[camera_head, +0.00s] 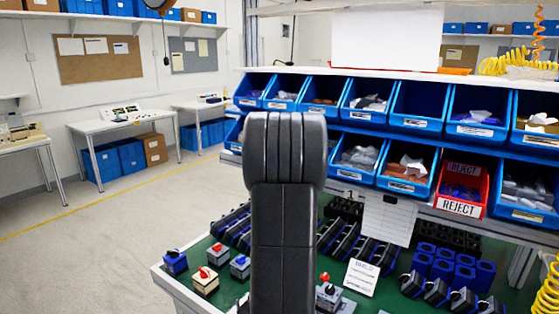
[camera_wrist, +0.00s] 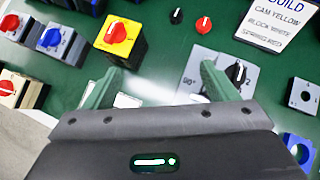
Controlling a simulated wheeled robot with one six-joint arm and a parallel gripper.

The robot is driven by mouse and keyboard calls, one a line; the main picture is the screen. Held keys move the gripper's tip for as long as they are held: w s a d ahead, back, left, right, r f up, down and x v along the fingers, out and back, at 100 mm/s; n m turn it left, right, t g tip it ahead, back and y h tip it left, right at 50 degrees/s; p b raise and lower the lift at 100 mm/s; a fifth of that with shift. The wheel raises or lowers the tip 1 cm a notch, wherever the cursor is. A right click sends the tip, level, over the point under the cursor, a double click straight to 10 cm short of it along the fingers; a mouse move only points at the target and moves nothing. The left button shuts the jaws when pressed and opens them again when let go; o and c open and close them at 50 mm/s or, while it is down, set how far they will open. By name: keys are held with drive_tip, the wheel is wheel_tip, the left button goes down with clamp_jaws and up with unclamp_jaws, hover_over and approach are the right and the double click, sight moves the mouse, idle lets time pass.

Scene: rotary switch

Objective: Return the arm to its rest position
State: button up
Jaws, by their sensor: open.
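My arm (camera_head: 283,230) stands upright in the middle of the head view and hides part of the bench; my gripper is not visible there. In the wrist view my gripper (camera_wrist: 158,85) has its two green fingers wide apart with no object held between them. A yellow-sided switch with a red knob (camera_wrist: 120,38) stands beyond the left finger. A grey plate with a black knob (camera_wrist: 236,72) lies at the right finger, which partly covers it; contact cannot be told. A loose black knob (camera_wrist: 176,16) and a loose red knob (camera_wrist: 204,24) lie on the green bench top.
A build card (camera_wrist: 275,22) is at upper right in the wrist view. Several switches stand at left on the bench, including a red-knobbed one (camera_head: 206,281). Blue bins (camera_head: 417,105) and a red reject bin (camera_head: 461,190) rise behind. Open floor (camera_head: 100,240) lies left.

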drive_tip(key=shift+n+y, duration=0.6)
drive_tip(key=shift+n, duration=0.3)
drive_tip(key=shift+s+a+r+p, duration=0.1)
drive_tip(key=shift+s+a+p, duration=0.1)
drive_tip(key=shift+a, duration=0.9)
drive_tip(key=shift+s+a+r+p, duration=0.1)
drive_tip(key=shift+a+p, duration=0.05)
drive_tip(key=shift+a, duration=0.9)
drive_tip(key=shift+a, duration=0.15)
